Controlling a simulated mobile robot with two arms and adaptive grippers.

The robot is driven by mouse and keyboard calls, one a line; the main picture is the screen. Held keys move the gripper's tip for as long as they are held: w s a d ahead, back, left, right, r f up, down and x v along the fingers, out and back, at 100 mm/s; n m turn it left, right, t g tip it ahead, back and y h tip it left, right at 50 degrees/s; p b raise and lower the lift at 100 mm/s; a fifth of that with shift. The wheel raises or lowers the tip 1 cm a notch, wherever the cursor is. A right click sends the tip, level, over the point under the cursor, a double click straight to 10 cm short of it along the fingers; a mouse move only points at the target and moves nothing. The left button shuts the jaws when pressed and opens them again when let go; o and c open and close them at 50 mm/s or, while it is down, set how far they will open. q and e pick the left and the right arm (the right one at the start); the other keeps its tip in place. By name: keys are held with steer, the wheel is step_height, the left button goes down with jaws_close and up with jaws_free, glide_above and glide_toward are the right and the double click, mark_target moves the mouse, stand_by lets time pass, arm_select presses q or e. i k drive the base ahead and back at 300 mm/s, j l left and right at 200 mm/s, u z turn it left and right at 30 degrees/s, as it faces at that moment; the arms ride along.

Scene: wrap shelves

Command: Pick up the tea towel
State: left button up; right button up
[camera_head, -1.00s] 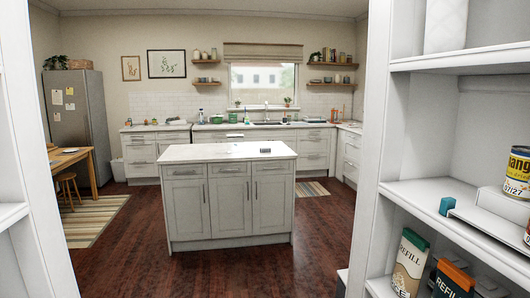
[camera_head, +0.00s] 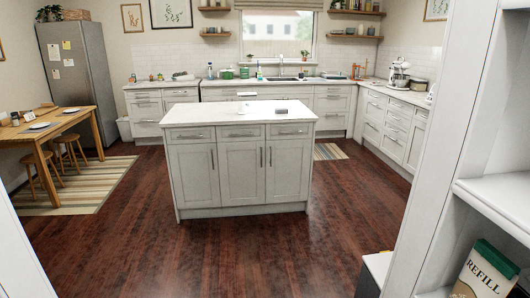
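I cannot make out a tea towel for certain in the head view. A white island (camera_head: 230,113) stands in the middle of the kitchen. Neither of my grippers is in view.
White shelving (camera_head: 495,205) with a green-topped refill pack (camera_head: 487,272) stands close on the right. A wooden table (camera_head: 62,131) with stools is at left, by the fridge (camera_head: 76,90). Counters (camera_head: 222,92) line the back. Dark wooden floor (camera_head: 210,255) before the island is clear.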

mark_target(277, 110)
steer(key=i+u, duration=0.1)
steer(key=i, duration=2.25)
